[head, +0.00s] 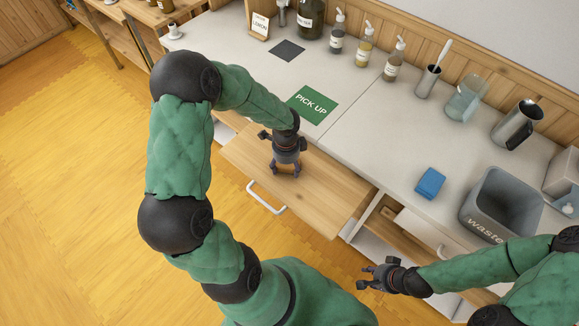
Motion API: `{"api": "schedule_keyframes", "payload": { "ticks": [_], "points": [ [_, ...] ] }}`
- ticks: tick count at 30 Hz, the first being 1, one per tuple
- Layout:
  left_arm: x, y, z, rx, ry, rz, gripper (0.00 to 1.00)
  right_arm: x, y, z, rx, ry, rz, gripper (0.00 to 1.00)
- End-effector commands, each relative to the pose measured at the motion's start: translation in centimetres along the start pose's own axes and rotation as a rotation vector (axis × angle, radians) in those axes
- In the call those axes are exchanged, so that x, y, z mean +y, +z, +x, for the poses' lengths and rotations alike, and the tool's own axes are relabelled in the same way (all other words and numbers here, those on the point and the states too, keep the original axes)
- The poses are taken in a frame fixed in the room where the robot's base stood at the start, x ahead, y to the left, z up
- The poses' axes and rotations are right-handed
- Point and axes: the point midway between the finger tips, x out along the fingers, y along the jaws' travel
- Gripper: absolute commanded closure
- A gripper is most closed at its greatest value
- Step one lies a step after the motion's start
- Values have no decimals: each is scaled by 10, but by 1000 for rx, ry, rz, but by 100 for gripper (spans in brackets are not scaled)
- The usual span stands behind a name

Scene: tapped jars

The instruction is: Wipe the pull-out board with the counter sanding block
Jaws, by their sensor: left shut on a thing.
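The pull-out board (325,188) is a light wooden panel with a white bar handle (265,198) at its front, sticking out from under the grey counter. My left gripper (286,172) points down over the middle of the board, behind the handle and apart from it. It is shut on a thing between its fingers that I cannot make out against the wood. A blue block (430,183) lies on the counter left of the waste bin; I cannot tell whether it is a sanding block or a sponge. My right gripper (364,277) is open and empty, low in front of the counter.
A grey waste bin (502,204) stands at the right. Pump bottles (363,46), a beaker (466,99) and a metal jug (514,124) line the back. A green pick-up mat (312,104) and a dark square (287,51) lie flat. The counter's middle is clear.

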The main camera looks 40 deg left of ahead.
Motion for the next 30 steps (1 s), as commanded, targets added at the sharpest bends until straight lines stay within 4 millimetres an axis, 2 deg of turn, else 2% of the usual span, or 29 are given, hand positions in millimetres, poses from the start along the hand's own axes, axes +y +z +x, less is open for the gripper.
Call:
{"api": "schedule_keyframes", "payload": {
  "ticks": [13,30],
  "points": [
    [-16,29,0,-1,1,-3,58,-4,0,-12,0,0,0,68],
    [-18,32,-5,0,0,0,58,-6,1,-16,0,0,0,68]
  ]
}}
